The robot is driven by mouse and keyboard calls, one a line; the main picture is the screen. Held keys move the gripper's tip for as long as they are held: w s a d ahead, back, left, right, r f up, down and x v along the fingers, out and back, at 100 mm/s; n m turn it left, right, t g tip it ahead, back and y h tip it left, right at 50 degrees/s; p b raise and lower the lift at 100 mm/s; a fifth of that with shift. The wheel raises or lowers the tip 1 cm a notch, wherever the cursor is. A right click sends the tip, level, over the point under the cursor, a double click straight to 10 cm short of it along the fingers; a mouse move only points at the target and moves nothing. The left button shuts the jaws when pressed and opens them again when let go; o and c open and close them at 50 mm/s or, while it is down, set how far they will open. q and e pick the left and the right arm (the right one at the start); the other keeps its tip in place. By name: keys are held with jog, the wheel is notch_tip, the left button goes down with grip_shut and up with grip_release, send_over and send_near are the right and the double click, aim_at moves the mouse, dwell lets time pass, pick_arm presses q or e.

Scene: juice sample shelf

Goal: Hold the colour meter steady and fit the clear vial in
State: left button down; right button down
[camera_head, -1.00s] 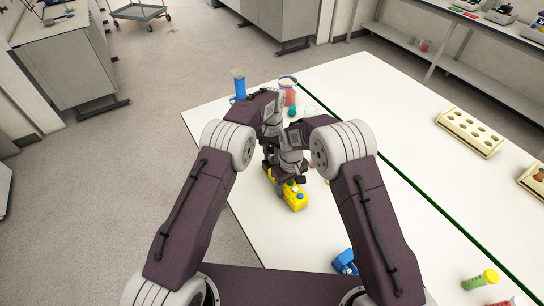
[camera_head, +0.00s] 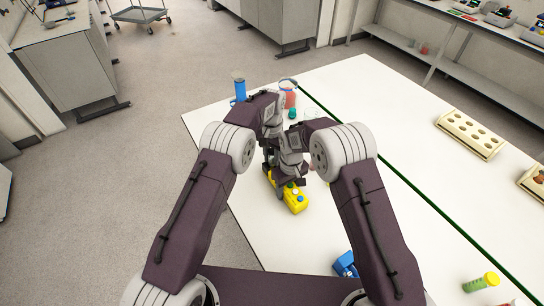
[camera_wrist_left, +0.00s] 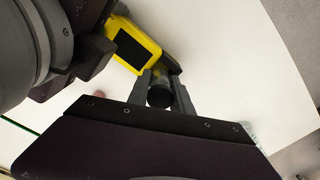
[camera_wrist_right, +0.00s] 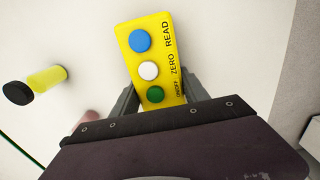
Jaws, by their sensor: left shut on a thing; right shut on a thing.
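The yellow colour meter (camera_head: 295,199) lies on the white table below my arms. In the right wrist view, its face (camera_wrist_right: 152,62) shows blue, white and green buttons. My right gripper (camera_wrist_right: 160,97) is shut on the meter's body, one finger on each side. In the left wrist view, the meter's dark screen (camera_wrist_left: 132,48) shows. My left gripper (camera_wrist_left: 163,84) is shut on a vial whose black cap (camera_wrist_left: 160,96) is seen from above, close beside the meter's end. The vial's glass is hidden under the cap, so I cannot tell whether it is inside the meter.
A yellow vial with a black cap (camera_wrist_right: 42,81) lies near the meter. A blue object (camera_head: 345,263) and a green, yellow-capped tube (camera_head: 482,281) are nearer me. A blue cylinder (camera_head: 239,89) and a red-filled beaker (camera_head: 289,96) stand at the back. A rack (camera_head: 470,134) is right.

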aim_at(272, 151)
pick_arm(q)
jog(key=shift+f, duration=0.7)
jog(key=shift+r, duration=0.1)
jog(key=shift+r, duration=0.8)
jog(key=c, duration=1.1)
grip_release()
jog(key=shift+o, duration=0.2)
notch_tip(272, 151, up, 12)
